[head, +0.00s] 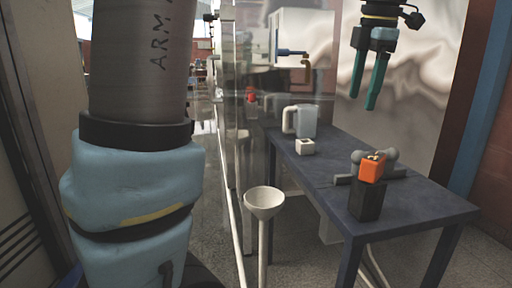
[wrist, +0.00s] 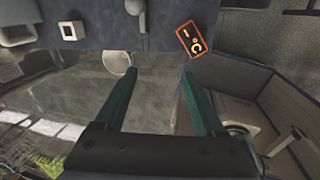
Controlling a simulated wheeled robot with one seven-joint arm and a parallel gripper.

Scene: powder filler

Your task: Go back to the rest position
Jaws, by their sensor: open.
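My gripper (head: 368,82) hangs at the upper right of the head view, with two green fingers pointing down. The fingers are apart and nothing is between them. It is above the dark blue table (head: 425,207) and clear of everything on it. In the wrist view my gripper (wrist: 158,100) shows both fingers spread over the table's edge and the floor. My arm fills the left of the head view.
On the table are an orange device on a black block (head: 370,188), a grey holder (head: 395,171), a small white box (head: 305,147) and a grey-white jug (head: 303,121). A white funnel (head: 265,202) on a post stands left of the table. A glass panel stands behind.

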